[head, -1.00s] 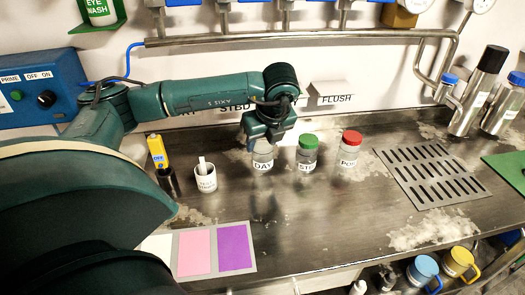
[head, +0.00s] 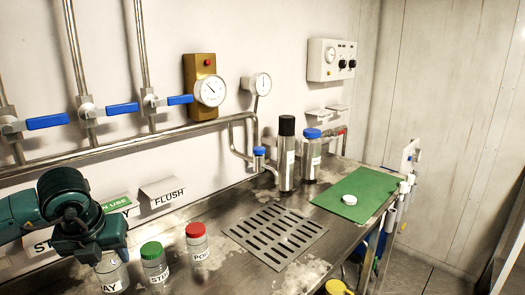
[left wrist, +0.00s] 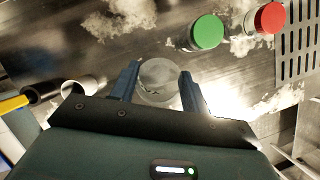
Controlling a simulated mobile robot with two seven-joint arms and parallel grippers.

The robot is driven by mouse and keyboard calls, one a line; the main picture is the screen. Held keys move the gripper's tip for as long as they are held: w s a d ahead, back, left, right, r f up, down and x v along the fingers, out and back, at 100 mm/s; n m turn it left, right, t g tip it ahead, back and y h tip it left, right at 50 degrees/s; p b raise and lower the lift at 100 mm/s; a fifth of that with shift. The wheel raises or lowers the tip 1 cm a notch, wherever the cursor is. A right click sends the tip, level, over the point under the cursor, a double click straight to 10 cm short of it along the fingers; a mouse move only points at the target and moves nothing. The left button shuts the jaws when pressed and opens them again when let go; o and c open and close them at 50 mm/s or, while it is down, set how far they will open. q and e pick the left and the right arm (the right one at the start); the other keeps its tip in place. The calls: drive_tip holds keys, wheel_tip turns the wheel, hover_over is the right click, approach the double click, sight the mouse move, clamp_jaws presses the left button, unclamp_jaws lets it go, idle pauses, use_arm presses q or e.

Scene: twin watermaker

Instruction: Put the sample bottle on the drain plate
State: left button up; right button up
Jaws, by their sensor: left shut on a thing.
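The slotted drain plate (head: 276,236) lies flat on the steel counter, with nothing standing on it. My left gripper (left wrist: 158,88) is shut on the clear jar marked DAY (head: 112,272), one finger on each side; its grey top also shows in the left wrist view (left wrist: 158,75). I cannot tell whether it touches the counter. A small blue-capped bottle (head: 259,161) is by the pipe behind the plate. A larger blue-lidded bottle (head: 311,160) stands beside a tall black-topped cylinder (head: 286,155). No label readable here says which is the sample bottle. My right gripper is out of view.
A green-lidded jar (head: 154,262) and a red-lidded jar (head: 197,243) stand between my left gripper and the plate. A green mat (head: 350,187) with a white round piece (head: 349,199) lies to the right. Pipes and blue-handled valves line the wall.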

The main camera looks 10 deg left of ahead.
sight(121, 266)
use_arm(q)
drive_tip(key=d+m+h, duration=0.1)
drive_tip(key=m, duration=0.2)
drive_tip(key=d+f+m+h, duration=0.1)
drive_tip(key=m, duration=0.1)
drive_tip(key=d+m+h, duration=0.1)
drive_tip(key=m, duration=0.2)
drive_tip(key=shift+s+d+f+m, duration=0.15)
drive_tip(key=shift+s+f+m, duration=0.15)
drive_tip(key=shift+s, duration=0.05)
drive_tip(key=s+d+f+m+g+p, duration=0.1)
drive_tip(key=d+m+g, duration=0.2)
drive_tip(key=m, duration=0.7)
drive_tip(key=s+d+f+m+g, duration=0.1)
drive_tip(key=d+m, duration=0.4)
drive_tip(key=m, duration=0.6)
drive_tip(key=s+d+f+m+g+y+p, duration=0.1)
drive_tip(key=s+d+m+g, duration=0.2)
drive_tip(key=m, duration=0.7)
drive_tip(key=shift+d+m+g+p, duration=0.35)
drive_tip(key=shift+d+m+g, duration=0.1)
drive_tip(key=shift+g, duration=0.45)
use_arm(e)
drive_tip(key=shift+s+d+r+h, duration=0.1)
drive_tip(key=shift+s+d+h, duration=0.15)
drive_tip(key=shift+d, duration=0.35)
use_arm(q)
drive_tip(key=shift+f, duration=0.1)
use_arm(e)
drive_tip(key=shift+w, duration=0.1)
